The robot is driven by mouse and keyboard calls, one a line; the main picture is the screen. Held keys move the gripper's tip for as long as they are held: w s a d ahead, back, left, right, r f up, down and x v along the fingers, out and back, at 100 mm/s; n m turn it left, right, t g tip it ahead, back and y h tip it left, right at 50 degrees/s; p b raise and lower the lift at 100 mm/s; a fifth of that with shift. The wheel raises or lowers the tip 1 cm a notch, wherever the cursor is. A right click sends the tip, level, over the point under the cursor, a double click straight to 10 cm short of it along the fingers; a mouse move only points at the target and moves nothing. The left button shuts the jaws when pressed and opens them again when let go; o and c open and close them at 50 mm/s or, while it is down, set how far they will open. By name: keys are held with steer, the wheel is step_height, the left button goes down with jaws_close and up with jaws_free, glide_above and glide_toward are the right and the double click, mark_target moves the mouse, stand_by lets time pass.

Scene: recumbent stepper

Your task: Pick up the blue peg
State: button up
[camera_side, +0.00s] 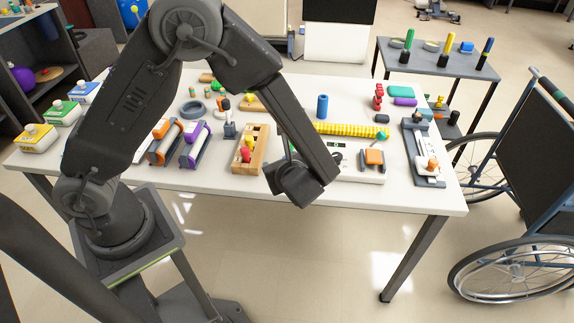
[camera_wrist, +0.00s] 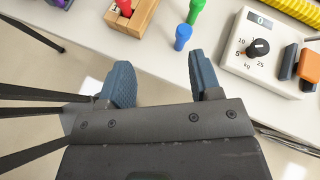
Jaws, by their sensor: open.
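A small blue peg (camera_wrist: 182,38) with a round head stands on the white table near its front edge in the wrist view. A green peg (camera_wrist: 196,11) stands just behind it. My gripper's two blue-grey fingers (camera_wrist: 162,80) are apart and empty, short of the table edge in the wrist view, with the blue peg beyond them, nearer the right finger. In the side view my gripper (camera_side: 298,187) is at the table's front edge, and my arm hides the blue peg there.
A wooden block (camera_side: 251,150) with red and yellow pegs stands left of my gripper. A white box with a dial (camera_wrist: 262,48) stands close right of the blue peg. A larger blue cylinder (camera_side: 322,106) stands farther back. A wheelchair (camera_side: 530,190) is right of the table.

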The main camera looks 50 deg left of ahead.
steer(key=w+a+f+m+t, duration=0.1)
steer(key=w+f, duration=0.1)
steer(key=w+a+f+m+t, duration=0.1)
steer(key=a+f, duration=0.1)
steer(key=f, duration=0.1)
steer(key=w+a+f+m, duration=0.1)
steer(key=w+f+m, duration=0.1)
steer(key=f, duration=0.1)
steer(key=shift+w+a+t, duration=0.25)
steer(key=shift+w+t, duration=0.1)
steer(key=shift+t, duration=0.05)
steer(key=shift+r+x, duration=0.15)
steer(key=shift+x, duration=1.25)
steer(key=shift+r+x, duration=0.15)
steer(key=shift+x, duration=1.3)
steer(key=shift+a, duration=0.15)
steer(key=shift+c, duration=0.4)
steer(key=c, duration=0.9)
